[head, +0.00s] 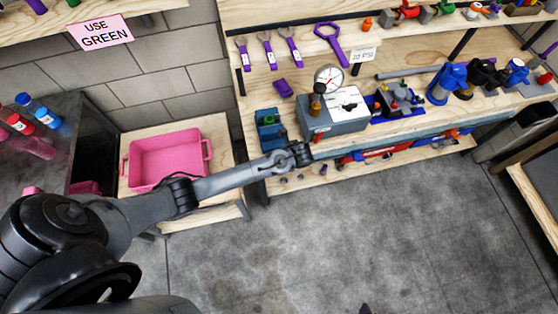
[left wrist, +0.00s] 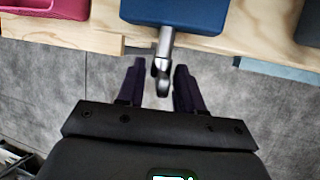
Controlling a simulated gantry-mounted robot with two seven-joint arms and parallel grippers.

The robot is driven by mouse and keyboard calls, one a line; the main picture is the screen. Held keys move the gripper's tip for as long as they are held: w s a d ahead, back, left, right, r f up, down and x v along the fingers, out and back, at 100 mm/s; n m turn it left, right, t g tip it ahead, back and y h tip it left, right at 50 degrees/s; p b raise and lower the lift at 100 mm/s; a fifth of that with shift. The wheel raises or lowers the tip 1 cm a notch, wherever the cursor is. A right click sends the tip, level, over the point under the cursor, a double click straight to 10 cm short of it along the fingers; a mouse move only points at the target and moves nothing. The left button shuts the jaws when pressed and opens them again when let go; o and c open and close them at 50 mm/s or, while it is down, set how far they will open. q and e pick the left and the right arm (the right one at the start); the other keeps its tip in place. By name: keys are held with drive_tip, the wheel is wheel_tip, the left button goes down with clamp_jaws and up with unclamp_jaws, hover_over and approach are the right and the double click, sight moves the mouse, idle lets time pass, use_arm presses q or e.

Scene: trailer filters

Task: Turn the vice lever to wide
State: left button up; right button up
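The vice is a dark blue block (head: 270,130) at the left front edge of the workbench in the head view. It also shows at the top of the left wrist view (left wrist: 176,13). Its grey metal lever (left wrist: 163,62) sticks out from the vice toward me, past the bench edge. My left gripper (head: 301,155) is by the bench edge, close to the vice. In the left wrist view its two dark fingers (left wrist: 158,88) are apart, with the lever end between them and a gap on each side. The lever is not clear in the head view. My right gripper is not in view.
A grey box with a gauge (head: 335,112) stands right of the vice. Blue and black filter parts (head: 448,82) are farther right. A pink bin (head: 165,158) sits on a low wooden table at left. Purple wrenches (head: 267,50) hang behind. The floor in front is clear.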

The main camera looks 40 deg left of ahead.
use_arm(q)
drive_tip(key=shift+a+f, duration=0.15)
drive_tip(key=shift+f, duration=0.15)
clamp_jaws()
